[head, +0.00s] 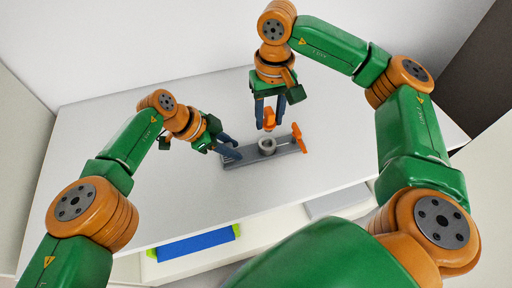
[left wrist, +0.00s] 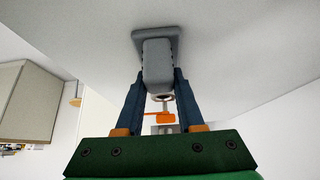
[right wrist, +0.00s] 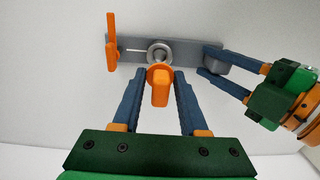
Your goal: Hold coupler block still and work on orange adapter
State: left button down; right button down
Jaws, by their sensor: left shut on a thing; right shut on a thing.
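The grey coupler block (head: 238,158) lies flat on the white table, with a round light-grey socket (right wrist: 158,52) near its middle. My left gripper (head: 229,150) is shut on the block's raised end, which fills the space between its fingers in the left wrist view (left wrist: 157,68). My right gripper (head: 269,112) points down and is shut on the orange adapter (right wrist: 160,88). The adapter's round end is close to the socket in the right wrist view; whether they touch I cannot tell. In the head view the adapter (head: 269,119) appears just above the socket.
An upright orange piece (head: 299,137) stands at the block's other end and also shows in the right wrist view (right wrist: 111,42). A blue item (head: 195,243) lies in a pale tray or drawer below the table's front edge. The table around the block is clear.

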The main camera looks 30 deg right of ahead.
aim_at(270, 112)
jog(key=shift+f, duration=0.1)
dwell(0.6)
jog(key=shift+f, duration=2.8)
jog(key=shift+s+f, duration=0.1)
jog(key=shift+f, duration=0.55)
jog(key=shift+c, duration=1.8)
grip_release()
notch_tip(270, 112, up, 12)
jog(key=shift+a+r, duration=0.1)
jog(key=shift+r, duration=0.05)
